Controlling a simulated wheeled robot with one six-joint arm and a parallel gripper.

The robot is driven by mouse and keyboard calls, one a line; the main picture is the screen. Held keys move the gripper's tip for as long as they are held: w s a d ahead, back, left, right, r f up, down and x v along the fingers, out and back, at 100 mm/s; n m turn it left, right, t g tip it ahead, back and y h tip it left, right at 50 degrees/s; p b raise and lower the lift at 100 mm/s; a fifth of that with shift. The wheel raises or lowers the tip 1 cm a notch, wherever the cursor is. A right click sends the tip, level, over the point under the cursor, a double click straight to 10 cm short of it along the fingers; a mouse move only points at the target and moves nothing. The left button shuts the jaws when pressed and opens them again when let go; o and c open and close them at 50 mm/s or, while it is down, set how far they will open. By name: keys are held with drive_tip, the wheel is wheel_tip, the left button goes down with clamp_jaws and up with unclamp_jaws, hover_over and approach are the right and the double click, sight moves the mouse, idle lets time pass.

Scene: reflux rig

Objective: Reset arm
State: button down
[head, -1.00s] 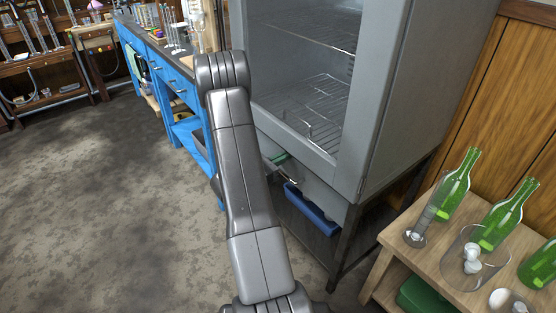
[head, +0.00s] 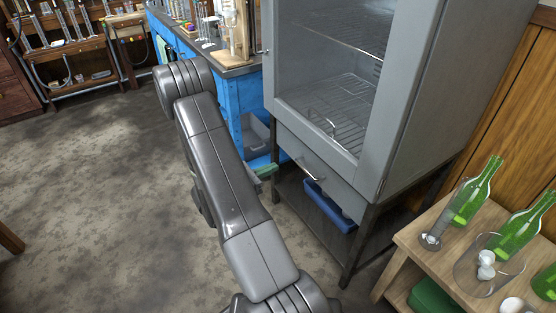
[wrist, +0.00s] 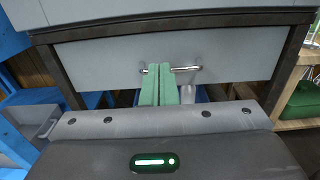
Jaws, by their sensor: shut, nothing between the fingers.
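My arm reaches across the middle of the head view. The green fingers of my gripper (head: 265,171) show past the arm, left of the grey cabinet's drawer handle (head: 306,170). In the wrist view my gripper (wrist: 158,67) has its two green fingers side by side, shut and empty. They overlap the left part of the metal drawer handle (wrist: 188,68) in that picture, but the head view shows a gap between them. The grey drawer front (wrist: 240,52) looks closed.
The grey cabinet (head: 415,100) has wire shelves behind its front. A blue bin (head: 330,206) sits beneath it. A blue bench (head: 229,98) with glassware stands behind. A wooden table (head: 412,238) with green bottles (head: 475,192) is at right.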

sight(305, 154)
drive_tip(key=shift+s+a, duration=0.1)
drive_tip(key=shift+a, duration=0.05)
drive_tip(key=b+x, duration=0.2)
drive_tip(key=x, duration=1.2)
drive_tip(key=shift+s+f+b, duration=0.1)
drive_tip(key=shift+b, duration=0.2)
drive_tip(key=shift+s, duration=0.1)
